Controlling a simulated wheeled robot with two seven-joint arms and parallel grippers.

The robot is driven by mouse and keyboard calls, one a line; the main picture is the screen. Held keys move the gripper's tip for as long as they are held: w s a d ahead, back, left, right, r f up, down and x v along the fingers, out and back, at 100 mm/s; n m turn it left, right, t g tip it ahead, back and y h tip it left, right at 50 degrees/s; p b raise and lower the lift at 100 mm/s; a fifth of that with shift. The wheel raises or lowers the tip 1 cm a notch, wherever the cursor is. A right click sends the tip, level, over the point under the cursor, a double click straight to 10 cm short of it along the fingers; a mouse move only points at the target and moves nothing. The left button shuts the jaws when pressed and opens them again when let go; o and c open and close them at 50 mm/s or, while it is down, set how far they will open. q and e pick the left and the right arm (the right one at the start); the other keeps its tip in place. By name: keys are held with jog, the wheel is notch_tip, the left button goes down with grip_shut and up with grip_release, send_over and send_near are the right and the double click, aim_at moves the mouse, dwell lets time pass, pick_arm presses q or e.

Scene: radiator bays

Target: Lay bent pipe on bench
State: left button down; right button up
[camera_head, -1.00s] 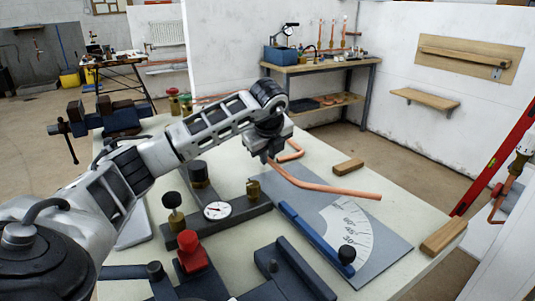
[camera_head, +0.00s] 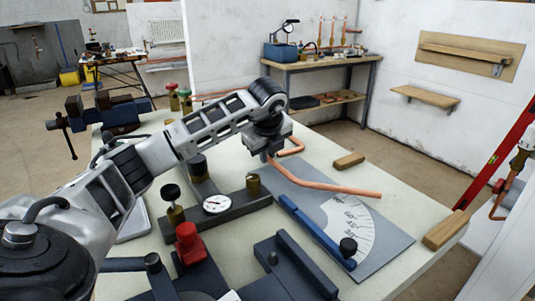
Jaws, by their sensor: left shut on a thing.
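The bent copper pipe (camera_head: 335,189) is at the middle of the bench (camera_head: 398,172), its long leg pointing right and a short bent end (camera_head: 296,145) showing behind my gripper. My left gripper (camera_head: 265,155) is shut on the pipe near its bend and points down. The arm's wrist hides part of the pipe. The pipe's long leg passes over the grey angle plate (camera_head: 300,190); I cannot tell whether it touches the bench. My right gripper is not in view.
Wooden blocks (camera_head: 349,161) (camera_head: 445,229) lie on the bench. A dial gauge (camera_head: 215,203), a red clamp (camera_head: 188,243) and a blue-edged protractor (camera_head: 315,231) are near the pipe. A vise (camera_head: 118,112) stands at the left. Free bench surface lies right of the pipe.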

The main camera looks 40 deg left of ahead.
pick_arm(q)
jog(key=shift+s+f+b, duration=0.1)
jog(key=shift+f+b, duration=0.25)
jog(key=shift+f, duration=0.15)
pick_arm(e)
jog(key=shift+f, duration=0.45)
